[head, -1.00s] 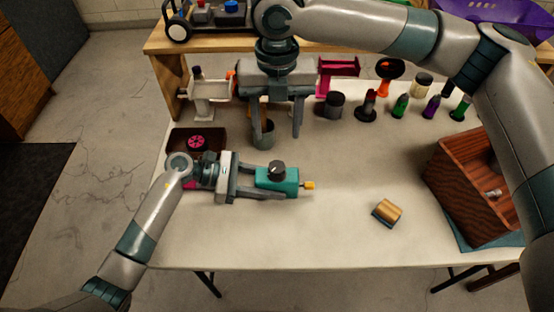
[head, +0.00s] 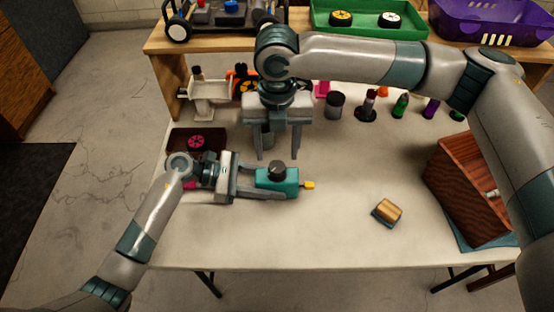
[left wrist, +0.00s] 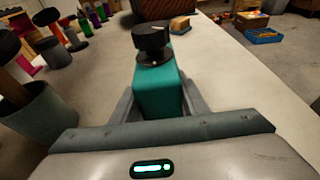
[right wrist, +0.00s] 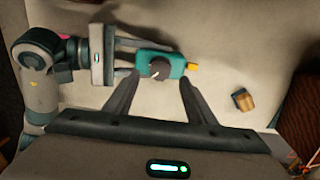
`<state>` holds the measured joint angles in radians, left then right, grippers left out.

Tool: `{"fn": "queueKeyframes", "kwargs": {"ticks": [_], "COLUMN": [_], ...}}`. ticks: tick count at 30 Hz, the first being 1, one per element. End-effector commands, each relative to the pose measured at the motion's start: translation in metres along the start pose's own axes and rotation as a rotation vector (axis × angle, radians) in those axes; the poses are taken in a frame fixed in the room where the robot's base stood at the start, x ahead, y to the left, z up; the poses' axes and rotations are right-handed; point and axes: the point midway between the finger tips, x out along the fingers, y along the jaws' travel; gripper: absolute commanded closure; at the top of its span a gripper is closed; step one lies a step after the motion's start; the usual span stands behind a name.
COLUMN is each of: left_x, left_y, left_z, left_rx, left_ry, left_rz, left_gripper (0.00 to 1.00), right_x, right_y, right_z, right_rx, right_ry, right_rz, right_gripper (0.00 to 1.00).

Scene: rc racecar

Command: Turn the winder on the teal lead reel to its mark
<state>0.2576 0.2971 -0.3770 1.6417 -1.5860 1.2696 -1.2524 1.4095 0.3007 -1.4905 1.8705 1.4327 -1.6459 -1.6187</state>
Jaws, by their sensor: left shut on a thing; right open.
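The teal lead reel (head: 280,184) lies on the pale table with a black winder knob (head: 277,168) on top and a yellow tip at its right end. My left gripper (head: 258,182) is shut on the reel's left part; the left wrist view shows the reel (left wrist: 158,92) between its fingers. In the right wrist view, the knob (right wrist: 160,68) carries a pale pointer line. My right gripper (head: 280,152) is open and empty, pointing down above and behind the reel. Its fingers (right wrist: 158,90) show on either side of the reel from above. I cannot make out the mark.
A wood-and-dark block (head: 387,211) lies right of the reel. A brown wooden box (head: 470,190) stands at the right edge. Bottles and cups line the back, below a wooden shelf (head: 330,42). The table front is clear.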

Motion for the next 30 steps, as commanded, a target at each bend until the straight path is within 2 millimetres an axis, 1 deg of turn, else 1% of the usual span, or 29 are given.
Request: {"fn": "queueKeyframes", "kwargs": {"ticks": [1,3,6,9,14,22,23,24,26,27,30], "left_x": [0.0,0.0,0.0,0.0,0.0,0.0,0.0,0.0,0.0,0.0,0.0], "left_y": [0.0,0.0,0.0,0.0,0.0,0.0,0.0,0.0,0.0,0.0,0.0], "left_z": [0.0,0.0,0.0,0.0,0.0,0.0,0.0,0.0,0.0,0.0,0.0], "left_rx": [0.0,0.0,0.0,0.0,0.0,0.0,0.0,0.0,0.0,0.0,0.0], "left_ry": [0.0,0.0,0.0,0.0,0.0,0.0,0.0,0.0,0.0,0.0,0.0], "left_rz": [0.0,0.0,0.0,0.0,0.0,0.0,0.0,0.0,0.0,0.0,0.0], "left_gripper": [0.79,0.79,0.79,0.79,0.79,0.79,0.79,0.79,0.79,0.79,0.79], "right_x": [0.01,0.02,0.033,0.041,0.047,0.048,0.048,0.048,0.048,0.048,0.048], "right_y": [-0.001,0.0,-0.001,0.0,0.0,0.0,0.0,0.0,0.0,0.0,0.0], "right_z": [-0.001,0.0,0.0,0.0,0.0,0.0,0.0,0.0,0.0,0.0,0.0], "right_rx": [0.001,0.002,0.002,0.001,0.0,0.0,0.0,0.0,0.0,0.0,0.0], "right_ry": [0.004,0.002,0.002,0.001,0.0,0.0,0.0,0.0,0.0,0.0,0.0], "right_rz": [-0.002,-0.001,-0.002,0.0,-0.001,-0.001,-0.001,-0.001,0.0,-0.001,0.0], "right_gripper": [0.5,0.5,0.5,0.5,0.5,0.5,0.57,0.66,0.81,0.9,0.91]}}
